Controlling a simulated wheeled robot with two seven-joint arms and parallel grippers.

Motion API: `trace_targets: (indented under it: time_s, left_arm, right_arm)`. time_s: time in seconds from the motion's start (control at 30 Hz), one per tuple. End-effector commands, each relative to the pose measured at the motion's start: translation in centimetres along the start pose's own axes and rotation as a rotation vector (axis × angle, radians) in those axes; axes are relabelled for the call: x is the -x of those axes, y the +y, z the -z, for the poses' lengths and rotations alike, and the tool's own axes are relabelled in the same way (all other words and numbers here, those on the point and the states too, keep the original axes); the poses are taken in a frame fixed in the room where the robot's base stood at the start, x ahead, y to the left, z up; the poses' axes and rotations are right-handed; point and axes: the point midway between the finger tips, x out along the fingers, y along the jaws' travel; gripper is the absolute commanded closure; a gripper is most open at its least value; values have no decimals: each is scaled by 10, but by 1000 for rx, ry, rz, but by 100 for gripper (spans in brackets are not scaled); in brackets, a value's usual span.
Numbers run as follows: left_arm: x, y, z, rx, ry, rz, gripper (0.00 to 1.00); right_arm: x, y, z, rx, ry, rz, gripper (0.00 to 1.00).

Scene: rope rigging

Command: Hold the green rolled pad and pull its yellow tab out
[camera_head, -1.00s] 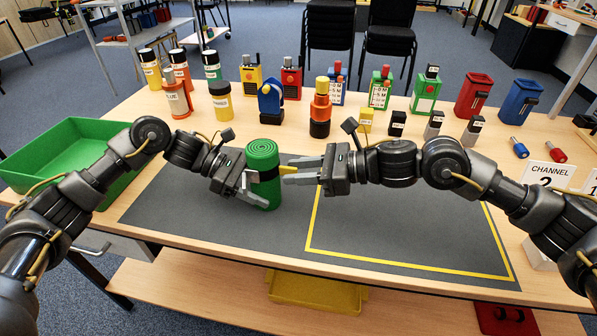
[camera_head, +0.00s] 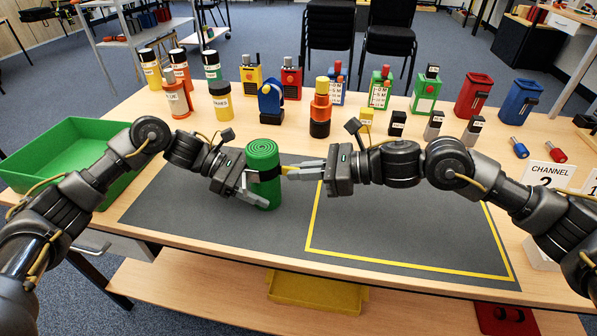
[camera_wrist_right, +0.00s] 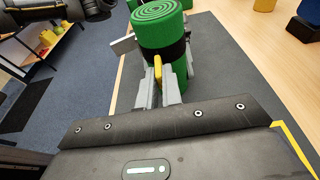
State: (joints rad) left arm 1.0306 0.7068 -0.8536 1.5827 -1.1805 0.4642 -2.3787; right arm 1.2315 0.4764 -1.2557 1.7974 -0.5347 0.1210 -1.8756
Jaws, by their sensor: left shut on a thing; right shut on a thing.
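The green rolled pad (camera_head: 263,158) stands upright on the dark mat, with a black band around its middle. My left gripper (camera_head: 262,187) is shut on the pad from the left, its fingers around the pad's side. The yellow tab (camera_wrist_right: 158,68) sticks out from the band in the right wrist view, and a small bit of it shows in the head view (camera_head: 286,170). My right gripper (camera_head: 291,172) is shut on the tab, close to the pad's right side. The tab's inner end is hidden at the band.
The dark mat (camera_head: 200,215) has a yellow-outlined area on its right, which is empty. A green tray (camera_head: 60,150) sits at the left. Several canisters, radios and coloured bins line the back of the table, and an orange-black stack (camera_head: 320,110) stands behind the arms.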

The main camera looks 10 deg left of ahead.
Motion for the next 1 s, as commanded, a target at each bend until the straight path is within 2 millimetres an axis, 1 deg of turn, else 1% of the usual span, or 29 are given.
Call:
trace_targets:
  time_s: [0.3,0.73,1.0]
  left_arm:
    - [0,0,0,0,1,1,66]
    - [0,0,0,0,1,1,66]
    - [0,0,0,0,1,1,66]
  right_arm:
    - [6,0,2,0,0,1,100]
    - [7,0,2,0,0,1,100]
    - [11,-1,3,-1,0,2,100]
